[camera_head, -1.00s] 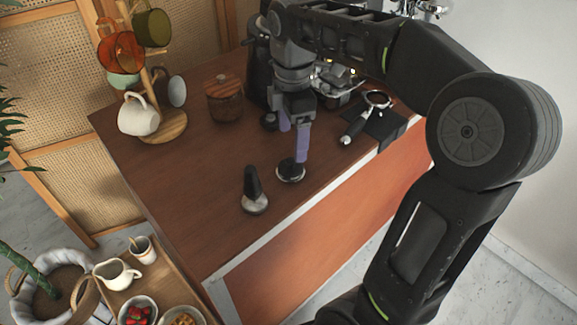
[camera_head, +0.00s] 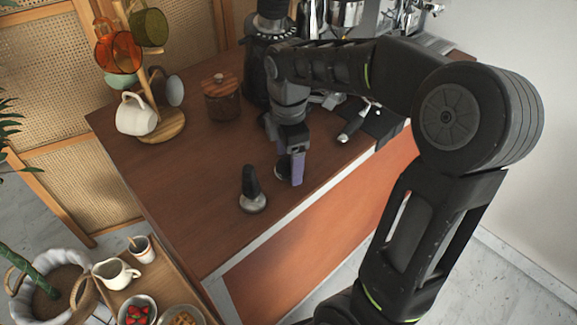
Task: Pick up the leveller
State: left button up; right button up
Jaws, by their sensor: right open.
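The leveller (camera_head: 279,174) is a low round puck with a dark top and a metal rim. It sits on the brown counter (camera_head: 190,190), near its front edge. My right gripper (camera_head: 291,174) points down at the leveller with its purple-grey fingers open. The near finger covers much of the puck, so I cannot tell whether the fingers touch it. A tamper (camera_head: 252,193) with a black handle and metal base stands upright just left of the leveller. My left gripper is out of view.
A wooden lidded jar (camera_head: 222,98) and a mug tree (camera_head: 165,125) with several mugs stand at the back left. A portafilter (camera_head: 351,130) lies on a dark mat at the right. A wooden tray (camera_head: 180,275) with a creamer jug and bowls is at lower left.

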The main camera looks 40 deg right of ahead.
aim_at(289, 159)
jog(key=shift+f, duration=0.2)
jog(key=shift+c, duration=0.2)
jog(key=c, duration=1.6)
notch_tip(289, 159, up, 10)
jog(key=shift+r+p, duration=0.1)
jog(key=shift+p, duration=0.35)
dwell(0.3)
